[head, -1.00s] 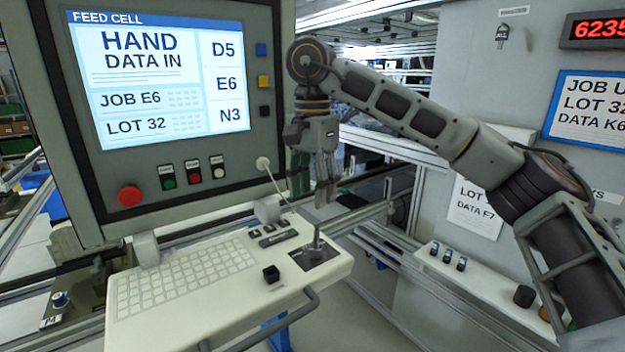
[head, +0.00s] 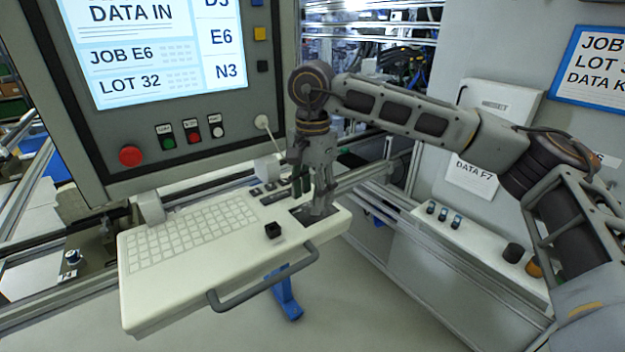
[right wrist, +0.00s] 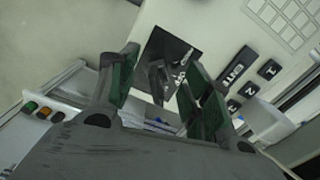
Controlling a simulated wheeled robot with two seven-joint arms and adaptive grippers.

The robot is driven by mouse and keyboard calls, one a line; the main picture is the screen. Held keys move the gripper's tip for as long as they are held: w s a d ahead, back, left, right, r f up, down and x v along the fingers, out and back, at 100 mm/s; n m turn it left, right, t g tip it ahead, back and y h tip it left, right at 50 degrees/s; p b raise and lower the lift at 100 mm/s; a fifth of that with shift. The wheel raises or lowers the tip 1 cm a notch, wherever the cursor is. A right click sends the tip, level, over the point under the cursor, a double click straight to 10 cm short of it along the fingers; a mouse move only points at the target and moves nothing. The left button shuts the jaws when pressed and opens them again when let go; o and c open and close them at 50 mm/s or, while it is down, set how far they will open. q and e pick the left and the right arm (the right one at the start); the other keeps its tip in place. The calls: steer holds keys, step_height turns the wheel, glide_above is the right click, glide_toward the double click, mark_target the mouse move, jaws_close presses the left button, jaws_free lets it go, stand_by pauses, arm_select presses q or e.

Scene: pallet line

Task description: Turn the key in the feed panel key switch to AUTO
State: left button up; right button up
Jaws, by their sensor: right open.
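The key switch is a dark square plate (head: 302,211) at the right end of the pale keyboard console in the head view. My right gripper (head: 321,203) points down over the plate and hides most of the key in the head view. In the right wrist view the gripper (right wrist: 160,72) is open, its green-padded fingers on either side of the key, with no clear contact. My left gripper is not in view.
The console (head: 190,285) has a keyboard (head: 190,235), a black knob (head: 272,230) and a front handle (head: 265,280). The feed cell screen panel (head: 175,60), with a red button (head: 130,156), stands behind. A ledge with knobs (head: 513,252) lies to the right.

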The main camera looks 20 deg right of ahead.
steer(key=shift+f, duration=0.2)
jaws_close()
stand_by(0.3)
steer(key=shift+w+a+m+b, duration=0.15)
steer(key=shift+m+b, duration=0.25)
steer(key=shift+m, duration=0.75)
steer(key=shift+w+d+m+b, duration=0.1)
steer(key=shift+m+b, duration=0.25)
steer(key=shift+m, duration=0.8)
steer(key=shift+w+m+b, duration=0.15)
steer(key=shift+m+b, duration=0.15)
steer(key=shift+m, duration=1.05)
steer(key=shift+w+m+b, duration=0.1)
steer(key=shift+m+b, duration=0.2)
steer(key=shift+m, duration=1.05)
steer(key=shift+c, duration=1.8)
jaws_free()
steer(key=shift+o, duration=0.3)
